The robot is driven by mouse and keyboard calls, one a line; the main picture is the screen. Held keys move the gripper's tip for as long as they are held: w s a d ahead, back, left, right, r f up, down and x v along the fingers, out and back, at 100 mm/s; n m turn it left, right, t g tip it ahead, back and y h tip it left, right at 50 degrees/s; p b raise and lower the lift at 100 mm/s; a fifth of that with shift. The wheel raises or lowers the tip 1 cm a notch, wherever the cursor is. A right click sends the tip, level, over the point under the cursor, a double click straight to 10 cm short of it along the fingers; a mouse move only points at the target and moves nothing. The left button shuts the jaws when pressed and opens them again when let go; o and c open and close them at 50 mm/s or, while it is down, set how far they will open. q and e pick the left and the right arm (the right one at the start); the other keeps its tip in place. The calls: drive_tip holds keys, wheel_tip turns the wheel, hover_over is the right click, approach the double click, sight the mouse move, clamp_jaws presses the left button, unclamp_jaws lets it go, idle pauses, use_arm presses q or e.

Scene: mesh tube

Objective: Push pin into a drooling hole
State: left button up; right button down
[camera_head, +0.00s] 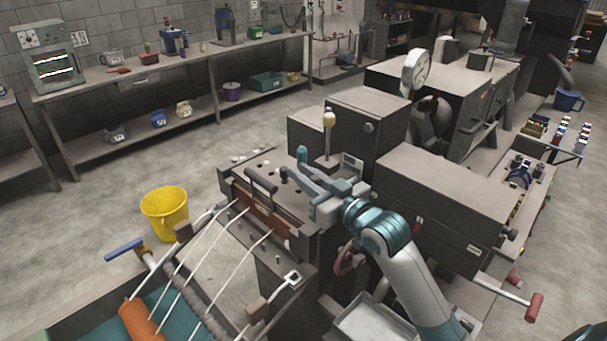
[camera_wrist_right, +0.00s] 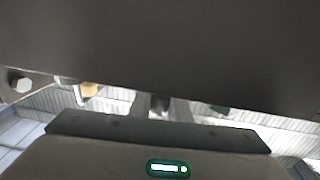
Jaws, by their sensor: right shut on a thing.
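My right gripper (camera_head: 300,174) reaches in from the lower right, over the top plate of a dark machine (camera_head: 262,163). In the right wrist view its fingers (camera_wrist_right: 160,106) are close together around a small dark thing, which I take to be the pin (camera_wrist_right: 160,101). Most of the pin is hidden by the fingers and by a big dark surface across the upper part of that view. A black knob (camera_head: 284,172) stands on the plate left of the fingertips. Which hole is the task's hole cannot be made out. My left gripper is not in view.
A dark bar handle (camera_head: 261,181) stands at the plate's front. A yellow-knobbed lever (camera_head: 328,120) rises behind the gripper, near large grey housings (camera_head: 445,190). A yellow bucket (camera_head: 165,212) is on the floor at left. White cords (camera_head: 210,241) stretch from an orange roller (camera_head: 139,321).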

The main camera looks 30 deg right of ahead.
drive_tip(key=shift+f+b, duration=0.45)
drive_tip(key=shift+f, duration=0.3)
idle(0.8)
drive_tip(key=shift+p, duration=1.15)
idle(2.5)
drive_tip(key=c, duration=1.6)
unclamp_jaws()
drive_tip(key=shift+s+f, duration=0.1)
